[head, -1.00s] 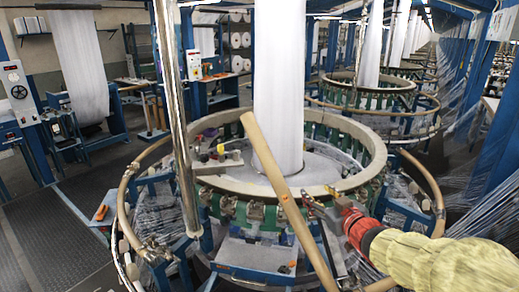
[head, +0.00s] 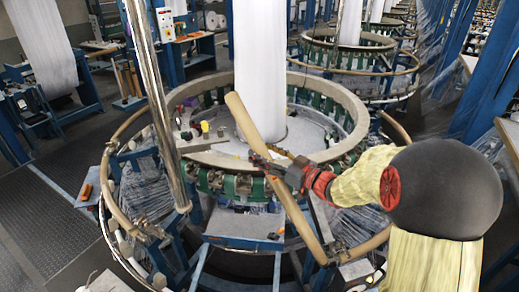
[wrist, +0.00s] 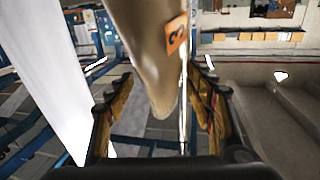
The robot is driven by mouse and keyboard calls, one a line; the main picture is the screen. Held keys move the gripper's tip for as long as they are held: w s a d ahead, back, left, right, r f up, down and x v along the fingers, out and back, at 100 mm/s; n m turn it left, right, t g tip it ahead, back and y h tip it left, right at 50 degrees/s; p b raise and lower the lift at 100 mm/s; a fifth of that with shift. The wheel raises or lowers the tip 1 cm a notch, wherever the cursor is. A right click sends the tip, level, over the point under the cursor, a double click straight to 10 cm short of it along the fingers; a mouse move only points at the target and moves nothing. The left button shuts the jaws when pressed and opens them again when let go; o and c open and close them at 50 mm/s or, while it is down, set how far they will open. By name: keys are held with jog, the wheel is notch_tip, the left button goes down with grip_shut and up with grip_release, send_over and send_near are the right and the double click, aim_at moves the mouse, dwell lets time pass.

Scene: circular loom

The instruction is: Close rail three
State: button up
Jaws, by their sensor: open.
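Rail three is a tan, rounded bar (head: 293,217) in the head view. It stands raised and slanted across the front of the loom ring, its upper end leaning left. In the wrist view the rail (wrist: 150,50) comes down from the top and shows an orange label with a 3 (wrist: 176,35). My gripper (head: 258,160) is at the rail's upper middle in the head view. In the wrist view my gripper (wrist: 162,100) is open, with one finger on each side of the rail's rounded end. I cannot tell whether either finger touches it.
The loom's pale ring (head: 345,135) surrounds a white fabric column (head: 260,70). A shiny metal post (head: 152,110) stands at the left. Other tan rail sections (head: 117,205) curve around the lower loom. Dark floor (head: 50,225) lies open at the left.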

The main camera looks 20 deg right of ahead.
jog(key=shift+x, duration=0.95)
jog(key=shift+r, duration=0.1)
jog(key=shift+c, duration=1.3)
jog(key=c, duration=1.1)
grip_shut()
